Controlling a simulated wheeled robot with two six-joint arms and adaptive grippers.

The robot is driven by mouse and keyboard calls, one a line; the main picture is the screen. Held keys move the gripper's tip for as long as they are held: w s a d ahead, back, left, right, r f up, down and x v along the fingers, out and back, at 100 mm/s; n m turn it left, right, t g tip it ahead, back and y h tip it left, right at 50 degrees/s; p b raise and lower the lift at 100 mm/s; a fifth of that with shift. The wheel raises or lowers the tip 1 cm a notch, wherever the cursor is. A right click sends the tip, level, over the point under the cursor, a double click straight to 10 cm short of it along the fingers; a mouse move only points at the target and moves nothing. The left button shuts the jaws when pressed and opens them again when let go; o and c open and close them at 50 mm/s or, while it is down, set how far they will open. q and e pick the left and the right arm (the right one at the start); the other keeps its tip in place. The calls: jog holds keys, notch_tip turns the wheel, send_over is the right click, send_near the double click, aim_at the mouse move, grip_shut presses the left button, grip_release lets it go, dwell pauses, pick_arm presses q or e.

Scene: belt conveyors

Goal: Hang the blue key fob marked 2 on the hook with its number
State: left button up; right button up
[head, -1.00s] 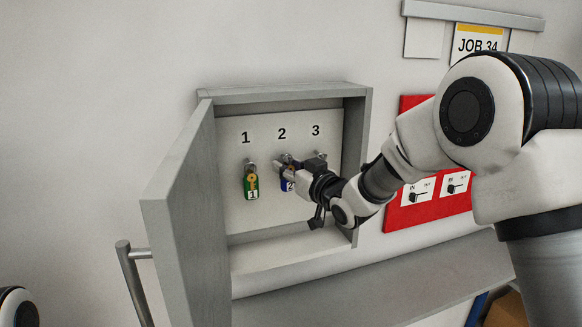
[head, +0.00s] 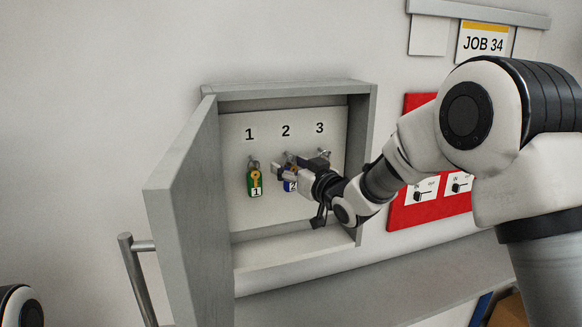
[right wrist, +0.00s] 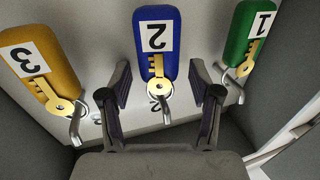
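The blue key fob marked 2 (head: 289,185) hangs under the number 2 in the wall cabinet, partly hidden by my right gripper. In the right wrist view, upside down, the blue fob (right wrist: 155,38) has its brass key and ring at the bent metal hook 2 (right wrist: 166,114), and looks hung on it. My right gripper (head: 289,167) is in front of the hook; in the wrist view its fingers (right wrist: 160,75) stand apart on both sides of the fob with gaps, touching nothing. My left gripper is out of view.
A green fob marked 1 (head: 254,185) hangs at the left. A yellow fob marked 3 (right wrist: 42,62) hangs on the other side, close to a finger. The grey cabinet (head: 366,130) has its door (head: 185,205) open at the left. A red panel (head: 412,215) is at the right.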

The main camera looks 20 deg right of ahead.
jog(key=v, duration=1.2)
jog(key=s+f+m+g+h+b, duration=0.1)
jog(key=s+f+g+h+b, duration=0.2)
jog(key=f, duration=1.5)
jog(key=s+f+m+g+b, duration=0.15)
jog(key=s+f+g, duration=0.3)
jog(key=f, duration=1.25)
jog(key=s+d+f+m+g+h+b, duration=0.1)
jog(key=s+f+g+b, duration=0.4)
jog(key=s+f, duration=2)
jog(key=s+g+h, duration=0.1)
jog(key=s+g, duration=0.2)
jog(key=g, duration=0.1)
jog(key=shift+s+f+g, duration=0.2)
jog(key=shift+s+g, duration=0.05)
jog(key=shift+g, duration=0.1)
jog(key=shift+w, duration=0.1)
